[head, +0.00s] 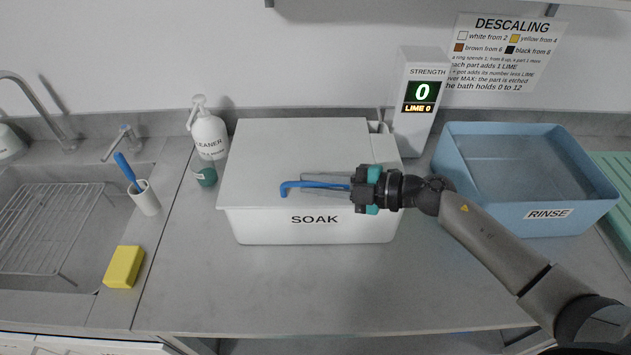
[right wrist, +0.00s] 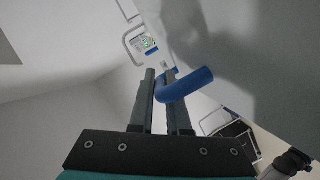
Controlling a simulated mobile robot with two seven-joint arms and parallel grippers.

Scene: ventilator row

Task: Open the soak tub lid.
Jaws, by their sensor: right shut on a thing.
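The white soak tub (head: 268,230) stands in the middle of the counter, marked SOAK on its front. Its pale lid (head: 290,145) lies flat over the top and looks closed. A blue handle (head: 286,187) runs along the lid's front part; it also shows in the right wrist view (right wrist: 190,84). My right gripper (head: 305,185) reaches in from the right, low over the lid's front. Its fingers are shut on the blue handle and hide part of it. My left gripper is not in view.
A STRENGTH display (head: 421,92) reading 0 stands behind the tub at right. A blue RINSE tub (head: 590,200) is right. A cleaner bottle (head: 208,135), green item (head: 206,178), brush cup (head: 146,198) and yellow sponge (head: 124,267) are left. The counter in front is clear.

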